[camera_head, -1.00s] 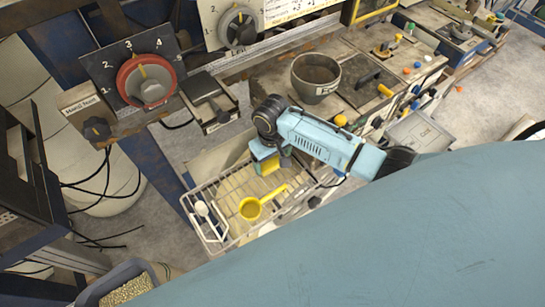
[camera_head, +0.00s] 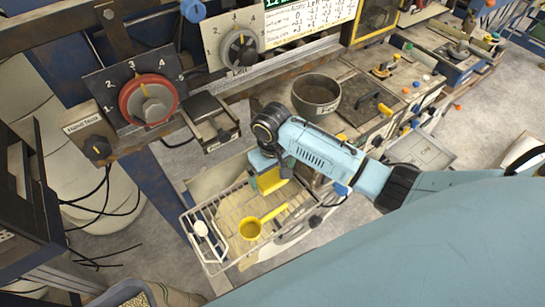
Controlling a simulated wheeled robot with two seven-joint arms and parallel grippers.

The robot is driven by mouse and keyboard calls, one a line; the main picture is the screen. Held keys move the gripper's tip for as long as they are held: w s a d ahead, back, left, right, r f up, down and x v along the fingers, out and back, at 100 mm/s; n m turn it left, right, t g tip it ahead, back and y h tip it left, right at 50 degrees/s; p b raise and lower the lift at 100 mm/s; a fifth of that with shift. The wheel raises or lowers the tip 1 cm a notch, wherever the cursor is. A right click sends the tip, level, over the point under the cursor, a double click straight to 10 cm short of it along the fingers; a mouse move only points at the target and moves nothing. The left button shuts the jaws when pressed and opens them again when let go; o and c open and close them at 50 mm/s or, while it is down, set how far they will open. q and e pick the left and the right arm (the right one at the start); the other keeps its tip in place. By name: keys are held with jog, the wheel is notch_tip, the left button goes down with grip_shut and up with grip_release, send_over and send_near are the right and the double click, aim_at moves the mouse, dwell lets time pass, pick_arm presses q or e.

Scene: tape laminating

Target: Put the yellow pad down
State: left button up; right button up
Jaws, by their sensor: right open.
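The yellow pad (camera_head: 269,183) shows as a yellow block at the far side of a white wire basket (camera_head: 212,266), right below my right gripper. My right gripper (camera_head: 273,171) is open, its jaws close around or just above the pad. The gripper partly hides the pad, and I cannot tell whether the pad touches the jaws or the basket floor. My left gripper is not in view.
A grey bowl (camera_head: 316,96) stands on the bench behind. A dial panel with a red-ringed knob (camera_head: 149,101) is at the left.

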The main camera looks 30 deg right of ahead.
aim_at(272, 180)
notch_tip(272, 180, up, 9)
jog(key=shift+f, duration=0.2)
dwell(0.5)
